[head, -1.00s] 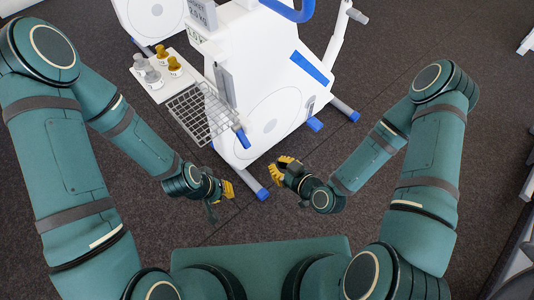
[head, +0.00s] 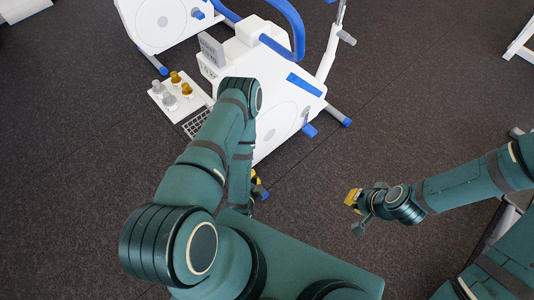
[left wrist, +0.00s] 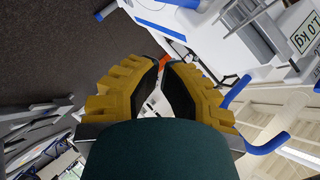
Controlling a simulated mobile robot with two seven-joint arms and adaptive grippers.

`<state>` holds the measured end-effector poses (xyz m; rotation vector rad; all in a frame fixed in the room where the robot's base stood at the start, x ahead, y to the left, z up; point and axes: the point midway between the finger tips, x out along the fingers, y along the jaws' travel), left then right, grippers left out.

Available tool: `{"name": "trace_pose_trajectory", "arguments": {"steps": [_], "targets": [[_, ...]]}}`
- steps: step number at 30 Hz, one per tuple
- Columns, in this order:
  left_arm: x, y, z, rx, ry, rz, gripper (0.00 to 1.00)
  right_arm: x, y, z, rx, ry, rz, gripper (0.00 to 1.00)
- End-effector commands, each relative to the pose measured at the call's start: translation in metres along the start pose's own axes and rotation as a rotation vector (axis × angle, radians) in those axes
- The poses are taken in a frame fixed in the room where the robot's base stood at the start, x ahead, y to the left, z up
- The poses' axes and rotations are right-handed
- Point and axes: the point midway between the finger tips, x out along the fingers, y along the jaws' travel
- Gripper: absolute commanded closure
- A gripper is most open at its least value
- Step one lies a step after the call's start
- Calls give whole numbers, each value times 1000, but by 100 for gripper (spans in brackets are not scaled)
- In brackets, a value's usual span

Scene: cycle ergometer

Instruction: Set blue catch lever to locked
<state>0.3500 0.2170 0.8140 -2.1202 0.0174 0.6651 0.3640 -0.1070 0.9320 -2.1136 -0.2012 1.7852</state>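The blue catch lever cannot be made out for certain; in the head view my left arm covers the front of the white ergometer (head: 285,125). My left gripper (head: 256,180) shows only as a bit of yellow beside that arm, low at the ergometer's near end. In the left wrist view its yellow fingers (left wrist: 162,65) converge, tips almost together, with nothing visible gripped. White casing and blue bars (left wrist: 268,143) lie beyond them; I cannot tell whether one is the lever. My right gripper (head: 353,200) is over open floor, away from the ergometer; its opening is unclear.
A white tray with grey and gold weights (head: 176,78) stands left of the ergometer, beside a partly hidden wire basket (head: 196,122). Blue handlebars (head: 293,25) rise at the back. Another white machine (head: 160,20) stands behind.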

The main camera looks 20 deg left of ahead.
Motion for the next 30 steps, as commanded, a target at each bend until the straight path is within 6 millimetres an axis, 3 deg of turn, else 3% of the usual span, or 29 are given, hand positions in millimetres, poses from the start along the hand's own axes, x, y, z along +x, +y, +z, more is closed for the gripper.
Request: {"name": "trace_pose_trajectory", "arguments": {"steps": [5, 20, 24, 30], "targets": [[12, 0, 1, 14, 5, -16, 100, 6, 2, 2, 13, -5, 3, 100], [105, -1, 2, 10, 5, -16, 100, 51, 19, 8, 12, -1, 8, 100], [118, -1, 18, 11, 2, -13, 100, 62, 23, 9, 12, 0, 10, 100], [127, -2, 28, 11, 3, -12, 100, 68, 25, 10, 12, 0, 12, 100]]}}
